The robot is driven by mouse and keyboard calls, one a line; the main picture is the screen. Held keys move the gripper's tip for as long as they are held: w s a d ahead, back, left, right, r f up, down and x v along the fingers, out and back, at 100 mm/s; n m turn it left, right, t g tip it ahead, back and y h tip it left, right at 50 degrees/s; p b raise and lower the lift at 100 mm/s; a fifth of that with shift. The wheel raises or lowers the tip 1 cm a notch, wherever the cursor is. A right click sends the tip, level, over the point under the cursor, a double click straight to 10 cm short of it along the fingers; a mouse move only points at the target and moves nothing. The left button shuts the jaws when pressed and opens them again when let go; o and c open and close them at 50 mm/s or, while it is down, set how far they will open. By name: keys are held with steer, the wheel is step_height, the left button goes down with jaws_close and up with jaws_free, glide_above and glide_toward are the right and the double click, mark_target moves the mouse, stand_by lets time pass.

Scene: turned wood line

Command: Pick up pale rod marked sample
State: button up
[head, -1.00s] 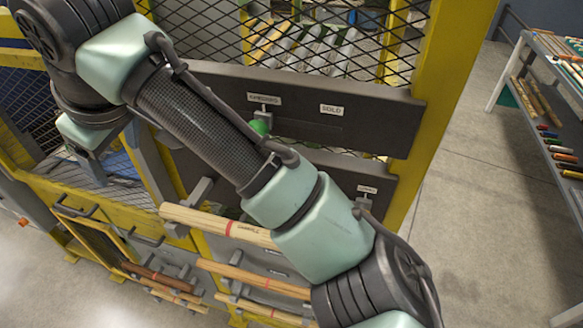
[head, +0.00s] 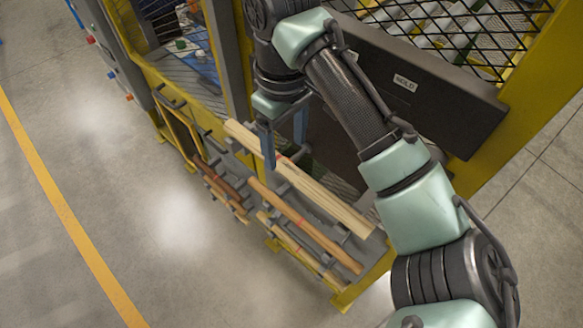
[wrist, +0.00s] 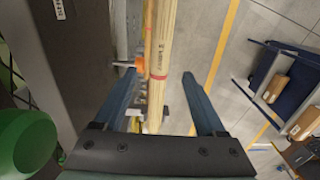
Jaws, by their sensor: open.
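The pale rod (head: 325,195) with a red band lies along the front of the rack, below the dark board. It also shows in the wrist view (wrist: 161,40), with small dark lettering too blurred to read there. My gripper (head: 285,155) is open, its two blue-grey fingers at the rod near the red band. In the wrist view my gripper (wrist: 159,76) has one finger on each side of the rod, with gaps visible. The rod's far end runs out of the wrist view.
Darker brown rods (head: 221,187) sit to the left. The dark board (head: 430,95) and a yellow frame stand close behind. A green rounded object (wrist: 25,143) is near the gripper. Open floor lies left.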

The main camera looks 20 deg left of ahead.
mark_target(287, 165)
steer(key=shift+d+f+p, duration=0.1)
steer(key=shift+f+p, duration=1.1)
steer(key=shift+f, duration=1.4)
jaws_close()
